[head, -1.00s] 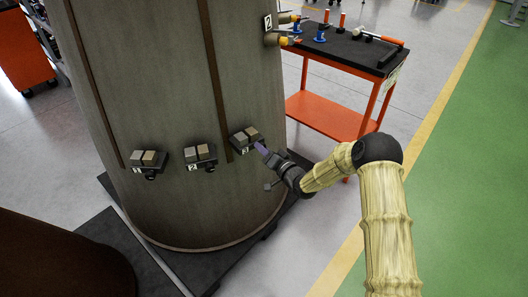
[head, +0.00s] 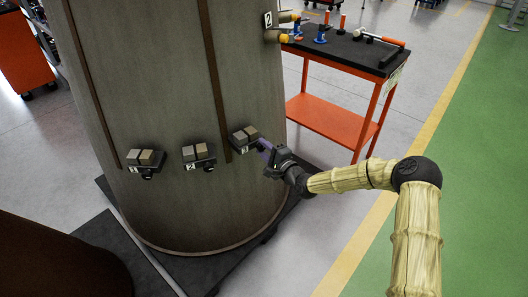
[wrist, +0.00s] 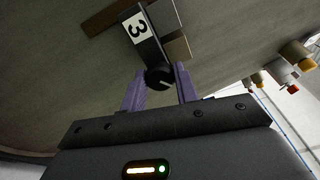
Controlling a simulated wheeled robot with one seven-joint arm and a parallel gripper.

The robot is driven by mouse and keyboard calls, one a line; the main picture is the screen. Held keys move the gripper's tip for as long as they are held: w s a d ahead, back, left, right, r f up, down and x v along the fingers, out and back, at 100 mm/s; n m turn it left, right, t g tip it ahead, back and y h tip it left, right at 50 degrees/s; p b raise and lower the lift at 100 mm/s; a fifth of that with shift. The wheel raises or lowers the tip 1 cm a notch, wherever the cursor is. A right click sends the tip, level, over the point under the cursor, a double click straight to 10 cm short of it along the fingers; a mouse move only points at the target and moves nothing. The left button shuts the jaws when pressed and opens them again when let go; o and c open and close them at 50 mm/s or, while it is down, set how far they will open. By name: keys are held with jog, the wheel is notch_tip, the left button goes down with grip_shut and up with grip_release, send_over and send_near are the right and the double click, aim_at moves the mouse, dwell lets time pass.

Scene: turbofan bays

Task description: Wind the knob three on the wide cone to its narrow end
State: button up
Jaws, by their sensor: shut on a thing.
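The wide cone (head: 165,90) is a large grey-brown body in the head view. Low on its wall is the block of knob three (head: 243,138), rightmost of a row, with a "3" label (wrist: 138,27) legible in the wrist view. Knob three (wrist: 158,79) is a small black round knob with a white pointer line, below the label in the wrist view. My gripper (wrist: 160,74) has its purple fingers on either side of this knob and is shut on it. In the head view my gripper (head: 265,150) reaches the block from the right and hides the knob.
Blocks labelled 1 (head: 146,160) and 2 (head: 198,155) sit to the left on the same wall. An orange cart (head: 338,118) with tools stands behind at right. A dark brown cone (head: 50,262) is at lower left. The green floor at right is clear.

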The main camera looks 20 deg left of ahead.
jog(key=m+b, duration=0.1)
jog(key=m, duration=0.1)
jog(key=m+b, duration=0.1)
jog(key=m, duration=0.1)
jog(key=shift+d+f+m, duration=0.15)
jog(key=shift+m, duration=0.15)
jog(key=shift+m+b, duration=0.8)
jog(key=shift+m, duration=0.8)
jog(key=o, duration=1)
